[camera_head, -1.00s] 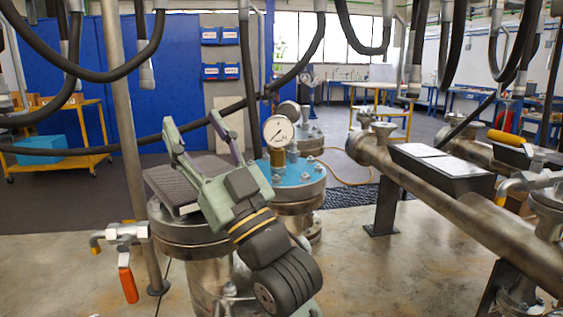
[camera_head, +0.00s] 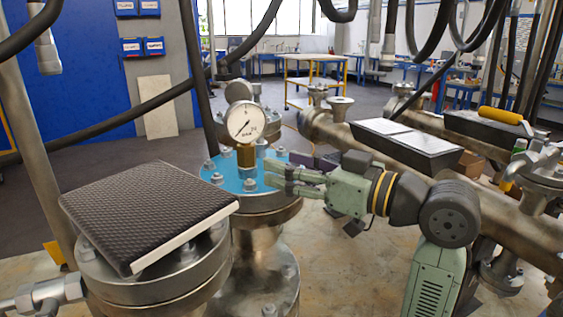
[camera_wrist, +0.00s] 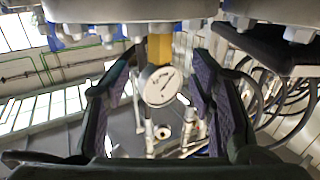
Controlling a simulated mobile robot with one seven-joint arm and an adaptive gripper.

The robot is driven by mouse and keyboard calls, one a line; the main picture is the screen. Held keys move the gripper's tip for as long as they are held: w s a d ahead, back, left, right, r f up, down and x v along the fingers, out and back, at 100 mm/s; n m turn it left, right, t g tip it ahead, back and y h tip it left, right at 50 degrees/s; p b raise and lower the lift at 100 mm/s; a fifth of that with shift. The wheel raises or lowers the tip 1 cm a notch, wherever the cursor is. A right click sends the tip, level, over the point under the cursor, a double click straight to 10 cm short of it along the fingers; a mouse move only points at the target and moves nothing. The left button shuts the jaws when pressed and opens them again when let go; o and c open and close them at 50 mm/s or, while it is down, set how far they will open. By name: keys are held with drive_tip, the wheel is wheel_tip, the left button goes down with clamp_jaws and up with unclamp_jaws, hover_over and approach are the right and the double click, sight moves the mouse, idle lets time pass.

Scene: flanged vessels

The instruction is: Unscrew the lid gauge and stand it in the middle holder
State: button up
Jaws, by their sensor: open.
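The gauge (camera_head: 245,122) has a round white dial and a brass stem (camera_head: 246,157). It stands upright on the blue lid (camera_head: 222,174) of a flanged vessel. My gripper (camera_head: 274,174) is at the right of the gauge, low over the lid, with its fingers pointing left toward the stem. In the wrist view the picture is upside down; the gauge (camera_wrist: 160,87) shows between the two spread fingers of my gripper (camera_wrist: 163,66), with no visible contact. The fingers are open and empty. I cannot make out a middle holder in these views.
A dark ribbed pad (camera_head: 150,208) lies on the near-left flanged vessel. A steel pipe (camera_head: 455,190) with dark trays (camera_head: 405,140) beside it runs along the right. Bolts (camera_head: 250,184) stand around the lid. Black hoses hang across the top. A second round part (camera_head: 238,90) is behind the gauge.

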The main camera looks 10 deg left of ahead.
sight(254, 155)
drive_tip(key=p+x, duration=0.3)
drive_tip(key=x, duration=0.7)
drive_tip(key=shift+c, duration=0.5)
clamp_jaws()
